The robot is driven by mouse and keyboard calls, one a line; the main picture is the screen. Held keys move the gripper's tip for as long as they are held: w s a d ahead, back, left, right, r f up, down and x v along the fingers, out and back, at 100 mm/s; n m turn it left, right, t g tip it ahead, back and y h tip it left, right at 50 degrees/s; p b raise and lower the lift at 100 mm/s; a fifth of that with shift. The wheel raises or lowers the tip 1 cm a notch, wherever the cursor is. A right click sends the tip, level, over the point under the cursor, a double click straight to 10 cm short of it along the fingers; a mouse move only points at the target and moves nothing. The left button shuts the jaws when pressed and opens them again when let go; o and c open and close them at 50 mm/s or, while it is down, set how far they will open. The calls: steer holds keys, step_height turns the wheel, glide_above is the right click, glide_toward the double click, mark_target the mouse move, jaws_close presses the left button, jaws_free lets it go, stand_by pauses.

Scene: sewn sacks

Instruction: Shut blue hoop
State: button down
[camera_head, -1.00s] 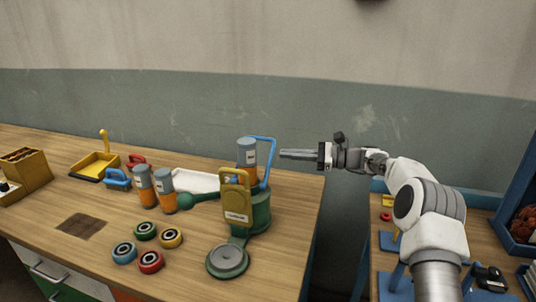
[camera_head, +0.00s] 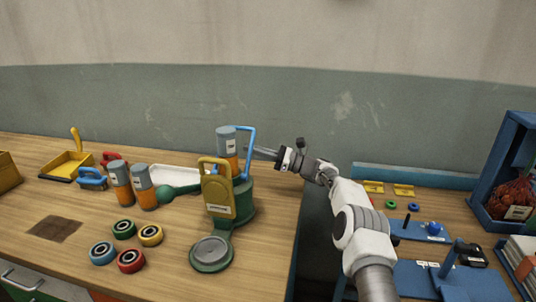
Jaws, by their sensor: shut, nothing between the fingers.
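The blue hoop (camera_head: 254,137) stands upright on the green round-based device (camera_head: 240,203), rising behind and to the right of a blue-grey and orange canister (camera_head: 227,135). A yellow plate with a handle (camera_head: 218,195) is on the front of the same device. My gripper (camera_head: 250,150) comes in from the right with its slim fingers shut and empty. Its fingertips overlap the hoop's right side in the picture; I cannot tell whether they touch it. The hoop's lower part is partly hidden by the device and canister.
Two more canisters (camera_head: 142,186) and several coloured rings (camera_head: 125,228) are to the left on the wooden bench. A white tray (camera_head: 177,174) lies behind. A gap separates this bench from the right-hand one, which holds blue boards (camera_head: 417,229) and a blue bin (camera_head: 500,166).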

steer(key=r, duration=0.1)
steer(key=a+r, duration=0.1)
steer(key=r, duration=0.2)
steer(key=shift+s+a+r, duration=0.15)
steer(key=shift+s+a, duration=0.05)
steer(key=shift+a, duration=0.05)
